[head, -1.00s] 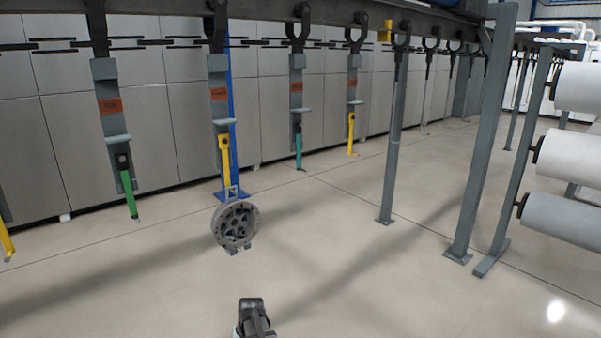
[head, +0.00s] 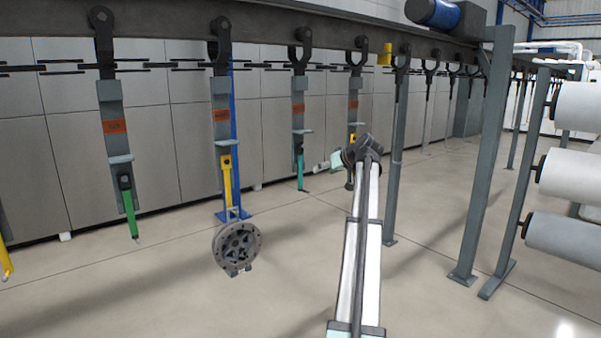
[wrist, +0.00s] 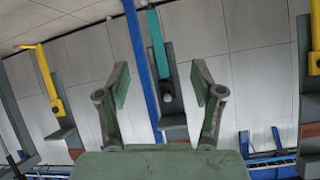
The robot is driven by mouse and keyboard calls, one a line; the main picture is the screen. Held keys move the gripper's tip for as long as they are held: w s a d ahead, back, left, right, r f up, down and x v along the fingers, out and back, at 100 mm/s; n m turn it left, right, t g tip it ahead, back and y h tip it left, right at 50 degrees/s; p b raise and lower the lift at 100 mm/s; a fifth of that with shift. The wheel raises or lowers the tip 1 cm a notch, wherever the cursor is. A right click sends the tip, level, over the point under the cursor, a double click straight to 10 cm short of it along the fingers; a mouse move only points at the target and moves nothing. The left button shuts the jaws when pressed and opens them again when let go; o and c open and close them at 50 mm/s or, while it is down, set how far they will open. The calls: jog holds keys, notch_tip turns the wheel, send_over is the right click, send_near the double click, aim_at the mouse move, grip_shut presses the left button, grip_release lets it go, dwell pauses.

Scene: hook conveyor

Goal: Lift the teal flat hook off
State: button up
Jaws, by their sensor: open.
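The teal flat hook (head: 300,171) hangs from a grey carrier (head: 298,104) with an orange label, third from the left among the full carriers in the head view. In the wrist view the picture is turned over, and the teal hook (wrist: 157,46) runs up from a dark round pivot. It lies in line with the gap between my fingers, beyond the fingertips and apart from them. My gripper (wrist: 162,84) is open and empty. In the head view my gripper (head: 335,161) is at the arm's far end, just right of the teal hook; its fingers are too small to make out.
A green hook (head: 130,214) and a yellow hook (head: 227,183) hang to the left; a round metal part (head: 237,247) hangs from the yellow one. Another yellow hook (wrist: 47,72) shows at left in the wrist view. A blue post (head: 233,130) and grey posts (head: 482,160) stand nearby. The floor is open.

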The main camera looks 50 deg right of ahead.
jog(key=n+t, duration=0.2)
send_near(304, 146)
jog(key=shift+n, duration=0.3)
jog(key=shift+d+p+x, duration=0.2)
jog(key=shift+p+x, duration=3.05)
jog(key=shift+x, duration=1.95)
jog(key=shift+w+d+f, duration=0.1)
jog(key=shift+w+f, duration=0.15)
jog(key=shift+f, duration=0.1)
grip_shut()
